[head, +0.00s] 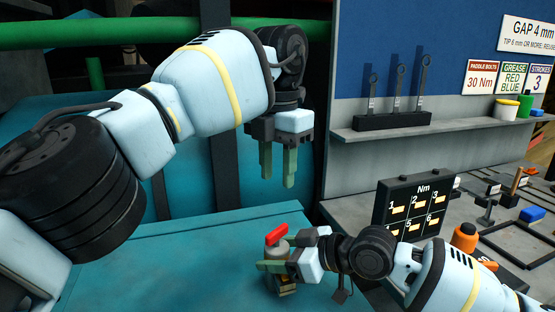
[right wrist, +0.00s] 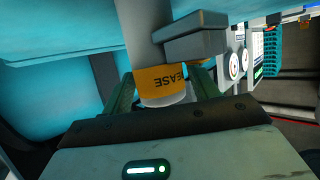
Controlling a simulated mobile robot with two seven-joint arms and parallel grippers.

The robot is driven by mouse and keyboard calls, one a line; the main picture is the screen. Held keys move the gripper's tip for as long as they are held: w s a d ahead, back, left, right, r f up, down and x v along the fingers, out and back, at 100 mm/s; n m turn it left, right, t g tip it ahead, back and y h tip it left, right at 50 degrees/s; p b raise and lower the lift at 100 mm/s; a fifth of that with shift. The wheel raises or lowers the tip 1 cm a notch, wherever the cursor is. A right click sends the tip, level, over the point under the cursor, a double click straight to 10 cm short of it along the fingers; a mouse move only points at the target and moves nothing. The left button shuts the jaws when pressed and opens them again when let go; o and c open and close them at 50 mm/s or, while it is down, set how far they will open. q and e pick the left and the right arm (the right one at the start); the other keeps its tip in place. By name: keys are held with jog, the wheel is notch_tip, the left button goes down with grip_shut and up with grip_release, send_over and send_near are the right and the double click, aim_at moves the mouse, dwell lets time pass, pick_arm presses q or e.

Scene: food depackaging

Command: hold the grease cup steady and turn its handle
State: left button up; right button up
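The grease cup (head: 277,251) stands upright at the front edge of the teal housing, with a red handle (head: 277,234) on top. My right gripper (head: 274,267) reaches it from the right, its fingers on either side of the body. My left gripper (head: 278,166) hangs above the cup, fingers pointing down, open and empty, clear of the handle.
The teal housing top (head: 190,250) is clear left of the cup. A green pipe (head: 110,33) crosses behind my left arm. At right are a numbered Nm box (head: 412,207), an orange container (head: 464,238), and a shelf (head: 450,128) with a tool rack (head: 393,121).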

jog(key=shift+o, duration=1)
jog(key=v, duration=1.2)
